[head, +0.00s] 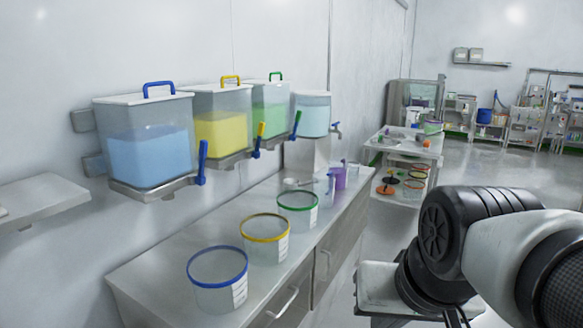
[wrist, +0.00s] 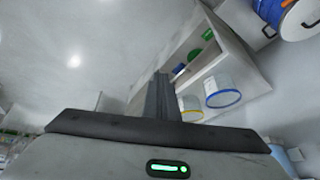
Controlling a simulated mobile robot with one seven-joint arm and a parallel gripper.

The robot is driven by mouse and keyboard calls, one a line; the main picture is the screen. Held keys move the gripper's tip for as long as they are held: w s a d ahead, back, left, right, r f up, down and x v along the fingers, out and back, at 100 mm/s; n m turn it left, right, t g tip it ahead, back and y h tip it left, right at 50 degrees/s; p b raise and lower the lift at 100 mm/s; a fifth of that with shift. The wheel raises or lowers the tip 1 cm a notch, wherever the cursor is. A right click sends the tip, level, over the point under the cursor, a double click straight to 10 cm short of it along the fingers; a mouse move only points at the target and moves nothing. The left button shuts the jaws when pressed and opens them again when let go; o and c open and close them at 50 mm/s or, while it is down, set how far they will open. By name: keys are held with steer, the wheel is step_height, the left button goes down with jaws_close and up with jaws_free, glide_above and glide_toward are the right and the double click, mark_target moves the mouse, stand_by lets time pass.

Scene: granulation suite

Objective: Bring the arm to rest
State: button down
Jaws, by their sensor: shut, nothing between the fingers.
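My arm shows at the right of the head view, its black joint and white link folded low beside the counter (head: 345,215). My gripper is outside the head view. In the wrist view my gripper (wrist: 160,78) shows as two dark fingers closed together, with nothing between them. The fingers point up the picture, towards a bright surface, and appear to touch nothing. A green light glows on the gripper body below them.
A blue-rimmed tub (head: 217,285), a yellow-rimmed tub (head: 266,247) and a green-rimmed tub (head: 298,215) stand on the counter. Above hang dispensers with blue (head: 148,155), yellow (head: 220,132) and green (head: 270,115) contents. A cart (head: 425,150) stands behind. Floor at right looks open.

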step_height(320, 180, up, 12)
steer(key=s+n+p, duration=0.1)
steer(key=s+p, duration=0.1)
steer(key=p, duration=1)
steer(key=shift+d+r+p, duration=0.25)
steer(key=shift+d+p, duration=0.1)
steer(key=shift+d, duration=0.1)
steer(key=shift+a, duration=0.15)
